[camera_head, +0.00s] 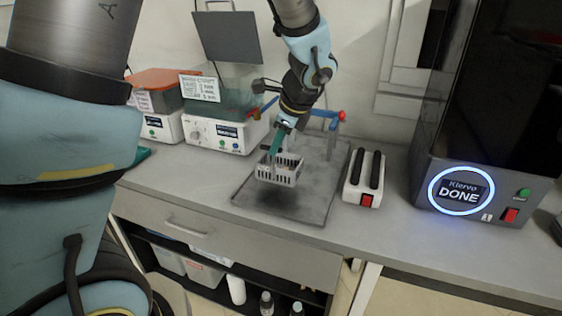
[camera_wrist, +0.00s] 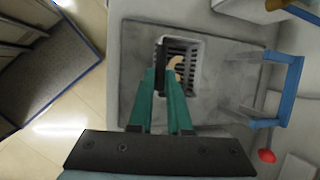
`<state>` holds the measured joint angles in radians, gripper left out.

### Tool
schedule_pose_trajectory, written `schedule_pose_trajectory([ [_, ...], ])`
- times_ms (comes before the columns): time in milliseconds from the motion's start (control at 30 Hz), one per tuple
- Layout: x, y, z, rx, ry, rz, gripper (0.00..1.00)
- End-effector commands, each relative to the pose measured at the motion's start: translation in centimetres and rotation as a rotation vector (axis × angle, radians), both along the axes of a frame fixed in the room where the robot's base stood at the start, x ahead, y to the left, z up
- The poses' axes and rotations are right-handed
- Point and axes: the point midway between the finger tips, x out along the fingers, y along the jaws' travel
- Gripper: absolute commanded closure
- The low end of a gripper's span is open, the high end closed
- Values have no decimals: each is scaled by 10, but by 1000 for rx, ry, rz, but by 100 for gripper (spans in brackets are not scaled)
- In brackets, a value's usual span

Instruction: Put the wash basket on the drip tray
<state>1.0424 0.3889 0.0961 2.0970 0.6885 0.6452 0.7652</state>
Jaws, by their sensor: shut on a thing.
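The wash basket (camera_head: 279,172) is a small light-grey slotted basket with a handle. My gripper (camera_head: 273,150) is shut on its handle from above, with teal fingers. The basket hangs over the flat grey drip tray (camera_head: 312,196), and a dark shadow lies on the tray under it. It looks a little above the tray surface, though the exact gap is hard to tell. In the wrist view the basket (camera_wrist: 196,48) shows its dark slotted floor and a small tan item inside, with the tray (camera_wrist: 132,55) around it.
White lab baths (camera_head: 220,134) stand at the left, and a dark machine (camera_head: 462,192) reading DONE at the right. The counter's front edge is near.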

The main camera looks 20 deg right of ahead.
Motion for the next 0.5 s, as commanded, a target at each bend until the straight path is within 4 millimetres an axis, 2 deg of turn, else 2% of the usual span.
schedule_pose_trajectory([
  [167, 0, 0, -14, 2, 0, -1, 100],
  [333, 0, 0, -37, 3, 0, -2, 100],
  [500, 0, 0, -41, -1, -1, 1, 100],
])
